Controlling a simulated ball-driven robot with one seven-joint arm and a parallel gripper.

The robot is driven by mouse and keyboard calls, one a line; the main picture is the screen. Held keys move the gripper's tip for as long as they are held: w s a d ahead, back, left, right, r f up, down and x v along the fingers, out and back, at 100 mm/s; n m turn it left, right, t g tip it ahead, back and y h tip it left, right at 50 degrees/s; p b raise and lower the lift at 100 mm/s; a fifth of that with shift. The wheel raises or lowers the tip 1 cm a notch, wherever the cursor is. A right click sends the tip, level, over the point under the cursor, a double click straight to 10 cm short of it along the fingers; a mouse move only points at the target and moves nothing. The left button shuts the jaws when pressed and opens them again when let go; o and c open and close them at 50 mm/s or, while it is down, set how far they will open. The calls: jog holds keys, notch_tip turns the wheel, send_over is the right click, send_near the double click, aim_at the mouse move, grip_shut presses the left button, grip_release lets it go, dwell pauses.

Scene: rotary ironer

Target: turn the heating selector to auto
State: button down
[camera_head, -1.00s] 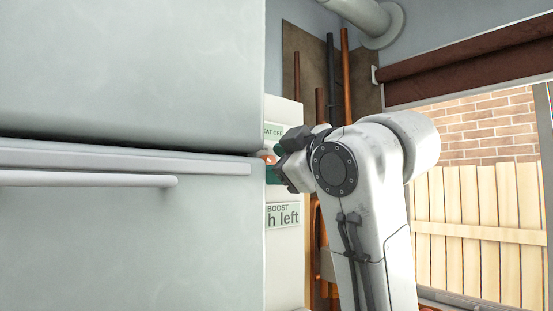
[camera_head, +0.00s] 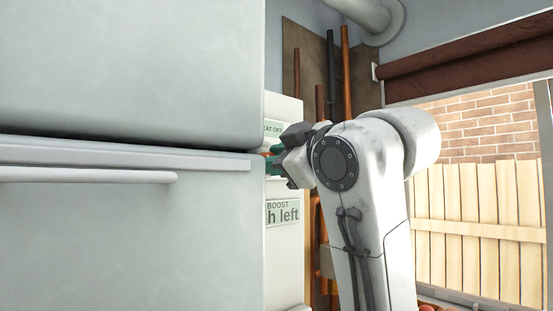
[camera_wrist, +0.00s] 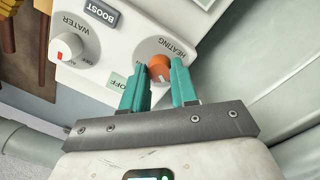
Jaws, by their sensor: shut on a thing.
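The heating selector is an orange knob (camera_wrist: 160,68) with a pale pointer mark, on a white control panel (camera_wrist: 188,22) marked HEATING, seen upside down in the wrist view. The teal fingers of my gripper (camera_wrist: 159,80) are around the knob, one on each side, and shut on it. A green label (camera_wrist: 118,86) ending in "OFF" is beside it, partly covered by a finger. I cannot read which setting the pointer marks. In the head view, my gripper (camera_head: 274,158) is at the panel (camera_head: 285,270), and the knob is mostly hidden.
A white WATER knob (camera_wrist: 68,47) with a red pointer and a BOOST label (camera_wrist: 101,12) are on the same panel. A large pale cabinet (camera_head: 130,245) with a bar handle (camera_head: 90,176) blocks the left side. Copper pipes (camera_head: 346,75) run behind the panel.

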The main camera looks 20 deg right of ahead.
jog(key=shift+r+m+g, duration=0.15)
jog(key=shift+m+g, duration=0.15)
jog(key=shift+m, duration=5.2)
jog(key=shift+d, duration=0.1)
jog(key=c, duration=0.9)
grip_release()
jog(key=shift+o, duration=0.2)
jog(key=b+v, duration=0.3)
jog(key=v, duration=0.7)
jog(key=shift+s+d, duration=0.25)
jog(key=shift+s, duration=0.05)
